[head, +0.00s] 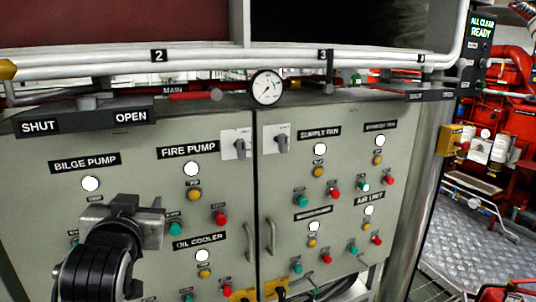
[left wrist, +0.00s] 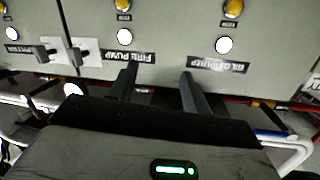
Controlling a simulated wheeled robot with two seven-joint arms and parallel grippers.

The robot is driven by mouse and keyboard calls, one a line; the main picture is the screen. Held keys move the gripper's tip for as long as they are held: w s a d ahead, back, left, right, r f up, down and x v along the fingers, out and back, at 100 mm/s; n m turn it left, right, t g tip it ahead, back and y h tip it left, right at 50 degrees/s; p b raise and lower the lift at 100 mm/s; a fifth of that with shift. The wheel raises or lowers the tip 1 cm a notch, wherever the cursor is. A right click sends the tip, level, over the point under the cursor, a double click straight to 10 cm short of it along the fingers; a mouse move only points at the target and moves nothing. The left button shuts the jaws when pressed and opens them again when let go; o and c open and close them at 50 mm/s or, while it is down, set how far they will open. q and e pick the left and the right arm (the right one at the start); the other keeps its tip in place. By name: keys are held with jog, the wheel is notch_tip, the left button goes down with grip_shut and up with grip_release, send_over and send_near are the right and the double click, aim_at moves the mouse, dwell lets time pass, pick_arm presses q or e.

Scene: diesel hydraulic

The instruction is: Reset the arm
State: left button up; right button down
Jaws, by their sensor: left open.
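My left gripper (head: 124,207) is in front of the left door of a grey control cabinet, below the BILGE PUMP label (head: 85,162). It covers part of that pump's controls. In the left wrist view, which is upside down, its two dark fingers (left wrist: 158,70) stand apart with nothing between them. The cabinet face (left wrist: 165,42) lies beyond the fingertips, with the FIRE PUMP and BILGE PUMP labels on either side. I cannot tell whether the fingers touch the panel. My right gripper is not in view.
The cabinet carries buttons, lamps, rotary switches (head: 239,146) and door handles (head: 250,241). White pipes (head: 200,62) and a round gauge (head: 267,87) run along its top. An ALL CLEAR READY sign (head: 482,27) hangs at the upper right. Metal plate floor (head: 465,235) is open at the right.

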pick_arm(q)
jog(key=s+d+f+m+g+h, duration=0.1)
jog(key=s+d+f+h, duration=0.1)
jog(key=f, duration=0.7)
jog(key=s+d+f+m+g+h, duration=0.1)
jog(key=s+d+f, duration=0.3)
jog(key=f, duration=0.5)
jog(key=s+d+f+m+g+h, duration=0.1)
jog(key=s+d+f+m+h, duration=0.1)
jog(key=s+f, duration=0.4)
notch_tip(320, 180, down, 4)
jog(key=shift+d+f+g+h, duration=0.1)
jog(key=shift+d+g+h, duration=0.35)
jog(key=shift+h, duration=0.35)
jog(key=shift+g+h, duration=0.65)
jog(key=shift+h, duration=0.05)
jog(key=s+f, duration=0.2)
jog(key=s+d+f, duration=0.1)
jog(key=s+f, duration=0.1)
jog(key=s, duration=0.1)
jog(key=s+d+f, duration=0.1)
jog(key=s+f, duration=0.1)
jog(key=s, duration=0.1)
jog(key=shift+s+d+f, duration=0.1)
jog(key=shift+s+d, duration=0.05)
jog(key=shift+c, duration=0.3)
